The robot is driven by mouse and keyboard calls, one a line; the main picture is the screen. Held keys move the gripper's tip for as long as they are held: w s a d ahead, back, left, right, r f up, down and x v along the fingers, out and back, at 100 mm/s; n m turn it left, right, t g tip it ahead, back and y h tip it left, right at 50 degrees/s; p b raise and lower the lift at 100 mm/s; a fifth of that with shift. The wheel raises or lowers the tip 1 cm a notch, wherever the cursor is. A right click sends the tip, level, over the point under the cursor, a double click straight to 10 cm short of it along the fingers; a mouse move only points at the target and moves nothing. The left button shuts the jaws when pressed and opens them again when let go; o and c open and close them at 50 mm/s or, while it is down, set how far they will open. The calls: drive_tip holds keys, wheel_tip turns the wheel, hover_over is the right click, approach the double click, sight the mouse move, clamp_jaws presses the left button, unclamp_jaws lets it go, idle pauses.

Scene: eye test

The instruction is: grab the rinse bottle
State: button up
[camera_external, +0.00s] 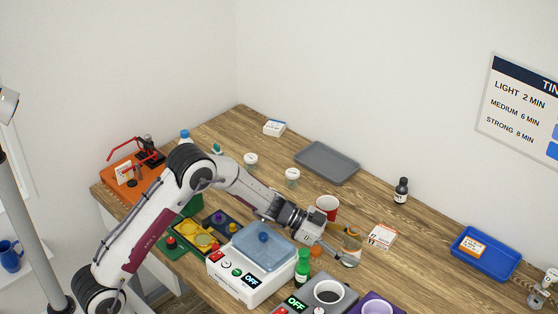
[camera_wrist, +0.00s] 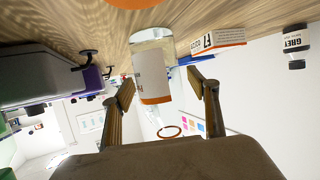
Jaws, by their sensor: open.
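A clear bottle with a white label and an orange band, which looks like the rinse bottle (camera_wrist: 152,75), shows in the wrist view, where the picture is upside down. Its label is only partly readable. In the external view the same bottle (camera_external: 352,243) stands on the table at the end of my arm, partly hidden by a finger. My gripper (camera_wrist: 161,88) is open, with one finger on each side of the bottle in the picture. It also shows in the external view (camera_external: 341,256). I cannot tell whether a finger touches the bottle.
A dark bottle (camera_external: 401,191) and blue tray (camera_external: 510,266) are farther off.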

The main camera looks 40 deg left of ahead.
idle(0.4)
drive_tip(key=c, duration=1.3)
drive_tip(key=shift+r, duration=0.35)
drive_tip(key=shift+r, duration=4.65)
